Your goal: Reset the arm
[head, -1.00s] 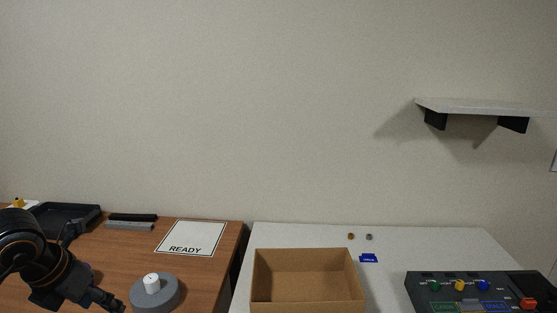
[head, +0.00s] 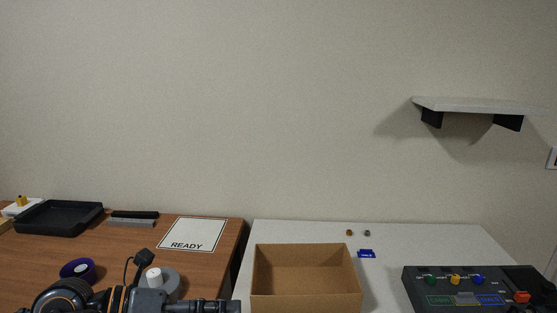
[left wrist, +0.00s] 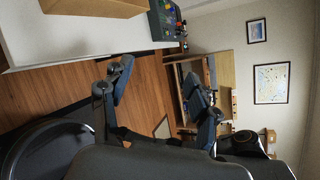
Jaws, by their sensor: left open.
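My left arm lies across the bottom edge in the head view, in front of the wooden table. Its left gripper (head: 222,306) points right and is partly cut off by the frame's lower edge. In the left wrist view, the two fingers of the left gripper (left wrist: 158,72) are spread wide apart with nothing between them. Wooden floor shows behind them. My right arm and gripper are not in view.
The wooden table holds a black tray (head: 58,217), a READY sheet (head: 192,234), a purple roll (head: 78,271) and a grey disc with a white knob (head: 155,276), partly behind my arm. A cardboard box (head: 305,291) and control panel (head: 470,290) stand right.

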